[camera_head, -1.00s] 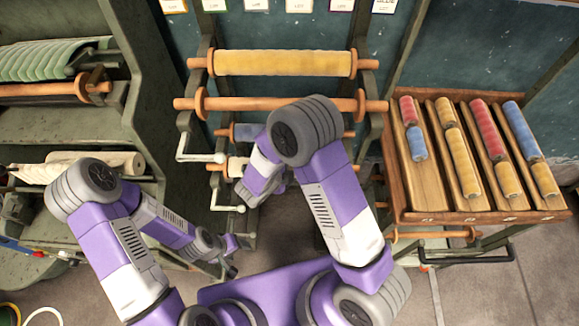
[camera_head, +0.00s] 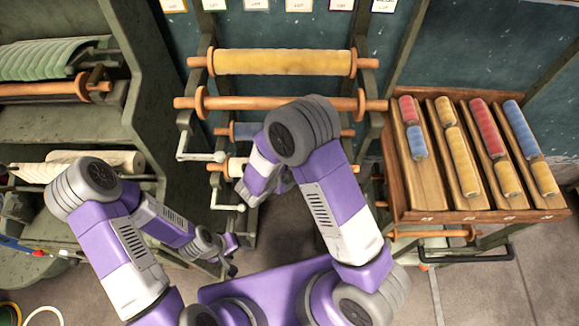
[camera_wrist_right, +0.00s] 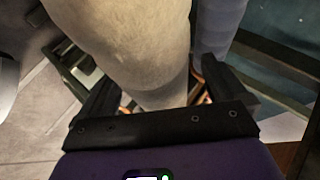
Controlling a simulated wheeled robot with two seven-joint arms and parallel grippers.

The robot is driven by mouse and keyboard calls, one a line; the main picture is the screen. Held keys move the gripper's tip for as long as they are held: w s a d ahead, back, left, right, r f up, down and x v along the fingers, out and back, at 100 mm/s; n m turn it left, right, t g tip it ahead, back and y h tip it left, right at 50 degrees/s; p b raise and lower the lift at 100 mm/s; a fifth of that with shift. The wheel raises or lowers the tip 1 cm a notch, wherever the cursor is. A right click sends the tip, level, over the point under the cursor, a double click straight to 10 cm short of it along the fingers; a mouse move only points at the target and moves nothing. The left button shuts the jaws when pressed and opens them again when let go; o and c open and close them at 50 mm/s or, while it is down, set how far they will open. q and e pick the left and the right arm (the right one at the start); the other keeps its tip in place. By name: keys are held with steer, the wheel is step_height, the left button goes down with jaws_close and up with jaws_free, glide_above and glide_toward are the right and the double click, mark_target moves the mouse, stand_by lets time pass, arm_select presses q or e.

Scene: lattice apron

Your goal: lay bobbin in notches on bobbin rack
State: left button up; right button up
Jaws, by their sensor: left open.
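The bobbin rack (camera_head: 195,135) has dark green side posts. A yellow bobbin (camera_head: 285,63) and a bare orange bobbin (camera_head: 280,104) lie across its upper levels; a blue bobbin (camera_head: 245,131) is below. A cream bobbin (camera_head: 237,166) with orange ends lies level below the blue one, its middle hidden by my right arm. My right gripper (camera_wrist_right: 160,95) appears shut on this cream roll, which also fills the right wrist view (camera_wrist_right: 135,40); whether its ends touch the notches is hidden. My left gripper (camera_head: 234,256) is open and empty, low and left of the rack.
A wooden tray (camera_head: 405,200) with several red, yellow and blue spools stands at the right. Green shelves (camera_head: 100,120) with rolled cloth stand at the left. Metal crank handles (camera_head: 200,157) stick out at the rack's left front.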

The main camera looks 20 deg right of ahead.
steer(key=shift+a, duration=0.1)
steer(key=v, duration=0.7)
steer(key=shift+s+r+p, duration=0.2)
steer(key=shift+p, duration=0.25)
steer(key=shift+a, duration=0.1)
